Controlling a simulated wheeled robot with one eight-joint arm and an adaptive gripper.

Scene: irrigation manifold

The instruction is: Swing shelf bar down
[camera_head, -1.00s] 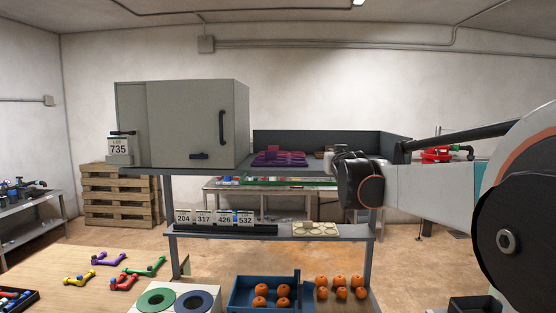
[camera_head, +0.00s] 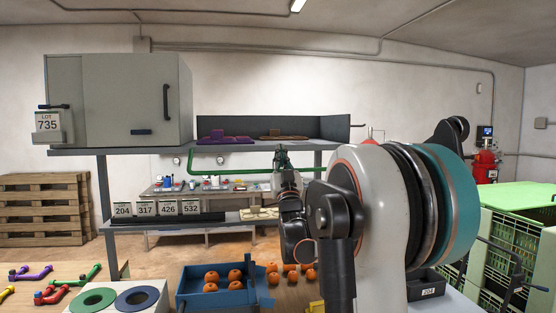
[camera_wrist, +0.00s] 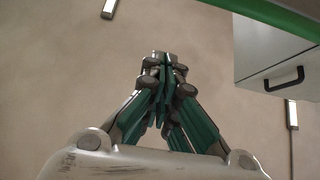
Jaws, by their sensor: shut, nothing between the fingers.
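The green shelf bar (camera_head: 240,172) runs level just under the upper shelf in the head view, with an upright bend at its left end. Its right part passes behind my gripper. In the wrist view a green bar (camera_wrist: 270,14) crosses the top right corner, apart from the fingertips. My gripper (camera_head: 281,152) points upward in front of the upper shelf. In the wrist view my gripper (camera_wrist: 163,60) has its green-sided fingers together, with nothing between them. Whether the gripper touches the bar is hidden in the head view.
A grey cabinet (camera_head: 125,100) stands on the upper shelf (camera_head: 225,150) at left; purple and brown parts lie at right. The lower shelf (camera_head: 160,225) holds number cards. A blue crate (camera_head: 195,300) of oranges stands below. A green crate (camera_head: 510,245) stands at right.

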